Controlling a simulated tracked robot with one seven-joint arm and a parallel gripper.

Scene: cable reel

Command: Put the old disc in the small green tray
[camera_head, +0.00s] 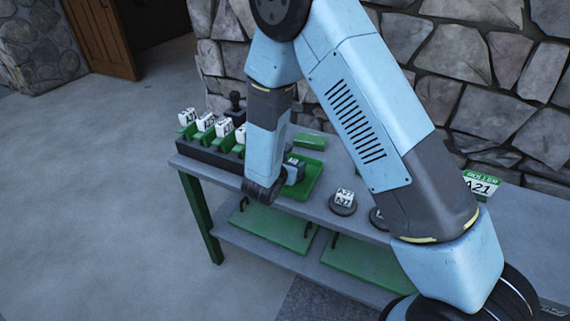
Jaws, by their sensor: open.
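The small green tray (315,179) lies on the grey bench, behind my forearm. A small block with a white marked face (292,160) shows over its left part, by my gripper; I cannot tell whether it rests in the tray. My gripper (294,174) is at the tray's left side, small and partly hidden by my wrist. It is open, but its fingertips are hard to make out. A dark disc with a white block marked A21 (343,203) stands on the bench right of the tray. Another dark disc (378,219) is partly hidden by my arm. Which disc is old is not clear.
A dark rack (207,155) at the bench's left end holds several green pieces with white labelled blocks. A dark knobbed object (235,103) and a green block (310,141) stand behind. A green A21 sign (481,185) is at right. Green panels (272,225) lie on the lower shelf.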

